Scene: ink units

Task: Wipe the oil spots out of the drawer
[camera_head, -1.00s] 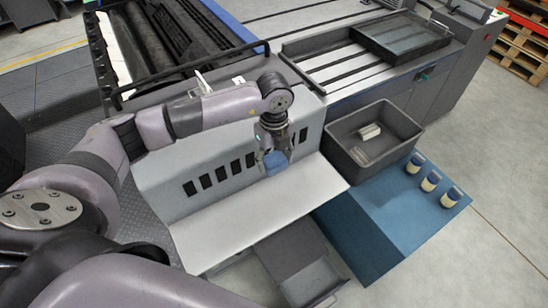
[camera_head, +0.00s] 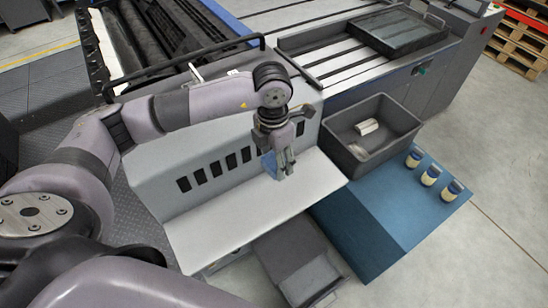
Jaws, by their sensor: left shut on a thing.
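My left gripper (camera_head: 284,172) hangs over the light grey shelf (camera_head: 225,225) of the machine, near its back panel. It is shut on a blue cloth (camera_head: 269,163), which shows at the left side of the fingers. The open drawer (camera_head: 290,258) sticks out below the shelf's front edge, lower than the gripper. Its inside looks dark grey, and I cannot make out oil spots in it. My right gripper is not in view.
A dark grey crate (camera_head: 397,135) with a white item (camera_head: 367,127) in it stands right of the shelf. Several jars (camera_head: 431,175) stand on the blue cabinet (camera_head: 375,220) beside the drawer. A dark tray (camera_head: 402,35) lies on the machine top. The floor at lower right is clear.

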